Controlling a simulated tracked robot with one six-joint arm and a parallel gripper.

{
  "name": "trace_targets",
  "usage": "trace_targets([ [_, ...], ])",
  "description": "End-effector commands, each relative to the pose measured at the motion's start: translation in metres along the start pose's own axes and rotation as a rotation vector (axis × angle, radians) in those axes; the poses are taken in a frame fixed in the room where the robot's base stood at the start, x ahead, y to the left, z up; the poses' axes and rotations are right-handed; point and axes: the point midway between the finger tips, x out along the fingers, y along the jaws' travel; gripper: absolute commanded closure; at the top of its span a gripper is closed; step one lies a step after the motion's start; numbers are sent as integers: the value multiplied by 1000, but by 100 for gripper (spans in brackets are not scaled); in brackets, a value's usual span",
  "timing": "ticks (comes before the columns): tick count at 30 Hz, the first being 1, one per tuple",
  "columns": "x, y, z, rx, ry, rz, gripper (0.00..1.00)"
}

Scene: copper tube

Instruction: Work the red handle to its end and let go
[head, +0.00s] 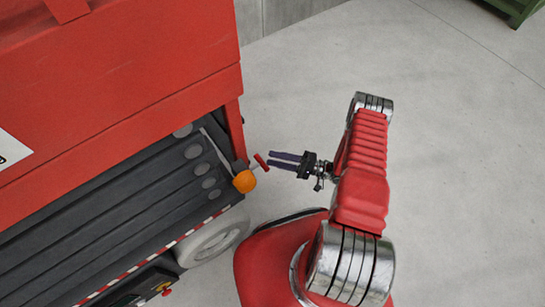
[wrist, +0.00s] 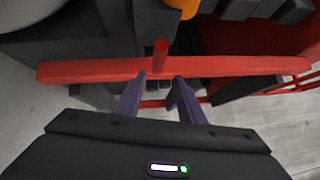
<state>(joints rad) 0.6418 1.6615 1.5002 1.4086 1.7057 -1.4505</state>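The red handle (head: 261,161) is a short red bar beside an orange round part (head: 244,181) at the corner of the red machine. In the wrist view, a short red piece (wrist: 160,54) that looks like the handle shows just beyond the fingertips, in line with the gap between them. My gripper (head: 270,159) comes from the right, its two dark purple fingers apart. The gripper also shows in the wrist view (wrist: 159,77), open with nothing held between its fingers. Whether a fingertip touches the handle, I cannot tell.
The red machine (head: 120,80) with a dark ribbed bed (head: 110,225) fills the left. A pale wheel (head: 215,238) sits below the handle. A long red bar (wrist: 85,71) crosses the wrist view behind the fingertips. Grey floor is free at the right.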

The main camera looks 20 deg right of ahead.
Motion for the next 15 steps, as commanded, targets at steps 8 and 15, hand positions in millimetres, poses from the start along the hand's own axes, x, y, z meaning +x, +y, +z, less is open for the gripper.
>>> trace_targets([
  [8,-43,0,-2,-2,4,0,64],
  [15,-80,1,-3,-1,4,1,64],
])
